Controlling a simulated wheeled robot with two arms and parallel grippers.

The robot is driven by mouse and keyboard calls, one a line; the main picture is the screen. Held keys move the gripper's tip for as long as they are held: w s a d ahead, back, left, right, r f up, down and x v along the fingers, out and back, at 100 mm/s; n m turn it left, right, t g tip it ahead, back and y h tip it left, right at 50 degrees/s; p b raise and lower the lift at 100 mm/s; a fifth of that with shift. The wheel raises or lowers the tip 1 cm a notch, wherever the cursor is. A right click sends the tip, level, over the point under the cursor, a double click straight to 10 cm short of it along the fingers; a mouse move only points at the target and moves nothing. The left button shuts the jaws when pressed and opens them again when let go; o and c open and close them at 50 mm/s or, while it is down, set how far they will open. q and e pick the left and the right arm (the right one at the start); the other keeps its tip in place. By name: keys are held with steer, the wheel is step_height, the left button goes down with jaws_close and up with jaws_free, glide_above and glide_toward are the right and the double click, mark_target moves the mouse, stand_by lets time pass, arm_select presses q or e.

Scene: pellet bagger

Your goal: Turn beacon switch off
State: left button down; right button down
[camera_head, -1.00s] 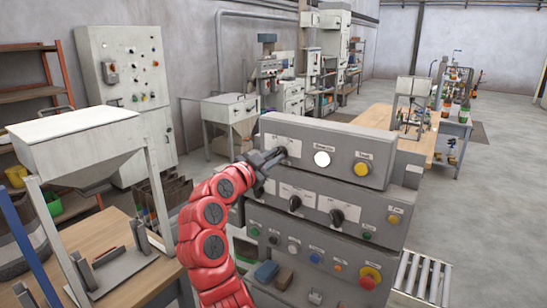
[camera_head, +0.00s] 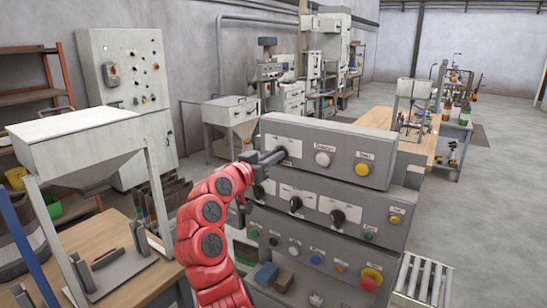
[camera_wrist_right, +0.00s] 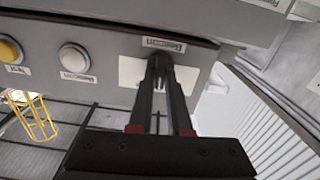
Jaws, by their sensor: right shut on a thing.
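The beacon switch is on the top grey box (camera_head: 335,140) of the stacked control panel. In the right wrist view, its "Beacon" label (camera_wrist_right: 163,44) reads upside down beside the fingertips. My right gripper (camera_head: 279,154) reaches in from the left and is shut on the switch knob. The fingers (camera_wrist_right: 158,66) hide most of the knob, so its exact angle is hard to read. A round lamp (camera_head: 323,159) beside the switch looks dull cream, unlit. It also shows in the right wrist view (camera_wrist_right: 74,57). My left gripper is not in view.
A yellow button (camera_head: 362,169) sits at the right of the same box. Black knobs (camera_head: 337,217) and a red stop button (camera_head: 371,278) are on the boxes below. A white hopper (camera_head: 85,135) stands left. Open floor lies right.

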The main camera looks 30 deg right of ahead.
steer(key=n+p, duration=0.1)
steer(key=n, duration=0.4)
steer(key=shift+w+p, duration=0.1)
steer(key=shift+p, duration=0.3)
stand_by(0.4)
steer(key=c, duration=0.9)
jaws_free()
steer(key=shift+o, duration=0.2)
steer(key=shift+a, duration=0.15)
steer(key=b+v, duration=0.4)
steer(key=v, duration=1.3)
steer(key=shift+a, duration=0.15)
